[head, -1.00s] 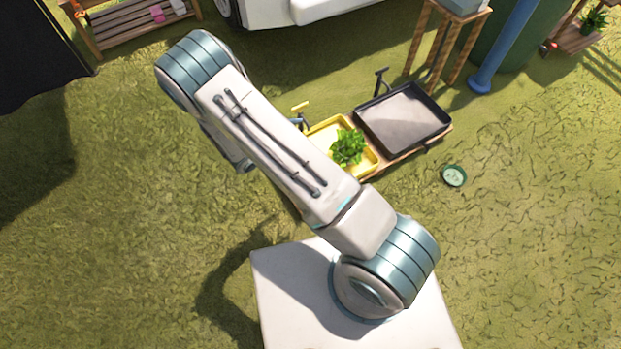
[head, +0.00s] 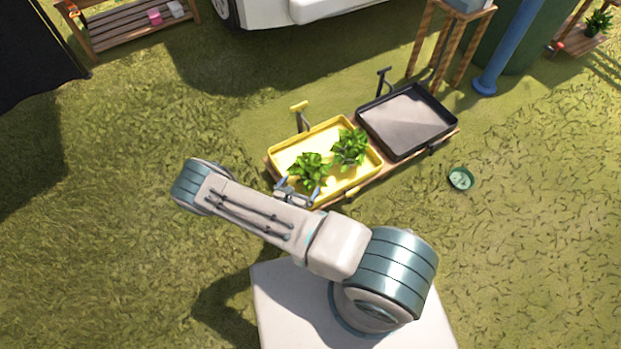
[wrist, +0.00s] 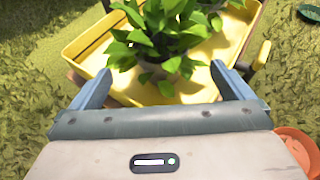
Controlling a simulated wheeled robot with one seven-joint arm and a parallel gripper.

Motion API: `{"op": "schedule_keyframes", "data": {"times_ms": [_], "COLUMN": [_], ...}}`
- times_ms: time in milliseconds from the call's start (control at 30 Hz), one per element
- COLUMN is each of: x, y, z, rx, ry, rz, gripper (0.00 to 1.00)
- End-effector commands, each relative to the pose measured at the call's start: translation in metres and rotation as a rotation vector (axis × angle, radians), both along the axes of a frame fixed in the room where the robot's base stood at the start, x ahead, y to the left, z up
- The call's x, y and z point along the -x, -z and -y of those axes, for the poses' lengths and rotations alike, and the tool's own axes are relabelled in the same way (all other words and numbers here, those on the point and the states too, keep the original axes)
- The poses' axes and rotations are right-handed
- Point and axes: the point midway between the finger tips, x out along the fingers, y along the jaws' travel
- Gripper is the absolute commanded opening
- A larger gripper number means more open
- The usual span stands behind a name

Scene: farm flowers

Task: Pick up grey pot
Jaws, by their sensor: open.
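Two green leafy plants stand in the yellow tray, a left one (head: 308,168) and a right one (head: 349,147). Leaves hide most of their pots, so I cannot tell the pots' colour clearly in the head view. My gripper (head: 297,189) is open at the tray's near edge, just in front of the left plant. In the wrist view, the open fingers of my gripper (wrist: 162,76) point at the nearer plant (wrist: 158,40), whose foliage lies ahead and between them. A small greyish patch shows under its leaves; the pot itself is mostly hidden.
The yellow tray (head: 285,152) and a black tray (head: 407,118) sit side by side on a wooden board. A terracotta-coloured object (wrist: 299,150) shows at the wrist view's lower right. A green round dish (head: 461,178) lies on the grass to the right.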

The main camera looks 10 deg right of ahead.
Motion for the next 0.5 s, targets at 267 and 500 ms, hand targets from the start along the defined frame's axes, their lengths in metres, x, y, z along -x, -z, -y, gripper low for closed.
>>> {"op": "schedule_keyframes", "data": {"times_ms": [267, 500], "x": [-0.036, -0.046], "y": [0.021, 0.026], "z": [0.026, 0.034], "rx": [-0.001, 0.000], "ry": [0.002, 0.003], "rz": [0.002, 0.001], "gripper": [1.00, 1.00]}}
